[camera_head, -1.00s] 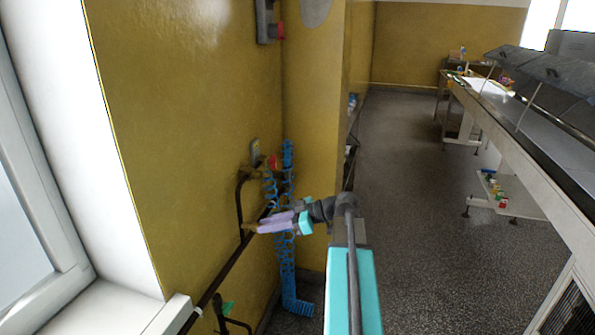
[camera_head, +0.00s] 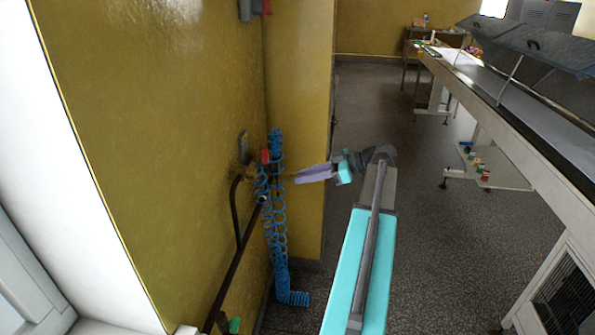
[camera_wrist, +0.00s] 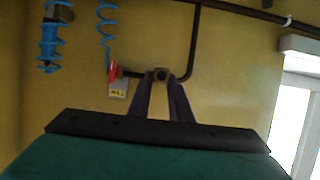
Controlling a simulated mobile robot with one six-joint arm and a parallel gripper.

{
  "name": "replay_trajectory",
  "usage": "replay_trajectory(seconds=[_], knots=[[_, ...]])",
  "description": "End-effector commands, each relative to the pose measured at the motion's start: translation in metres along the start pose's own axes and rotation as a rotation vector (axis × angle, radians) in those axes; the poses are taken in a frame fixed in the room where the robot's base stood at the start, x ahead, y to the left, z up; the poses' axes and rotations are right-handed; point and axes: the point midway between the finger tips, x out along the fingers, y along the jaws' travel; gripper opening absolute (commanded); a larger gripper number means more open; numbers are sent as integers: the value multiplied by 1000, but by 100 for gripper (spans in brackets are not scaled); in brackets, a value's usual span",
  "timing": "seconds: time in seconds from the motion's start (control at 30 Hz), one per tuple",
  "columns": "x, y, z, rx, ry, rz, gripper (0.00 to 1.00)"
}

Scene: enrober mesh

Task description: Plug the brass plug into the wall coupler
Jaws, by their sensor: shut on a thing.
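The wall coupler (camera_head: 247,172) is a small brass fitting on the yellow wall, at the top of a dark bent pipe, with a red part (camera_head: 265,156) beside it. My gripper (camera_head: 298,178) has pale purple fingers pointing left toward the wall, right of the coupler and apart from it. It is shut on the brass plug, a small brownish shape at the fingertips, hard to make out. In the wrist view the fingers (camera_wrist: 161,86) close toward a dark round end (camera_wrist: 160,75); I cannot tell whether this is the plug or the coupler behind it.
A blue coiled hose (camera_head: 277,225) hangs beside the coupler, close to my fingertips. A dark pipe (camera_head: 235,272) runs along the wall. A window (camera_head: 25,275) is at the left. A long bench (camera_head: 500,125) stands at the right, with open floor (camera_head: 430,210) between.

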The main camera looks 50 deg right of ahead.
Motion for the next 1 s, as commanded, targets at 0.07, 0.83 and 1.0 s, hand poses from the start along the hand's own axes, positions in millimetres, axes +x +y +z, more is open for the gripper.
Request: replay_trajectory(seconds=[0.07,0.83,1.0], knots=[[-2,0,0,0,1,1,0],[5,0,-2,0,3,0,0],[16,0,-6,-1,3,-1,0]])
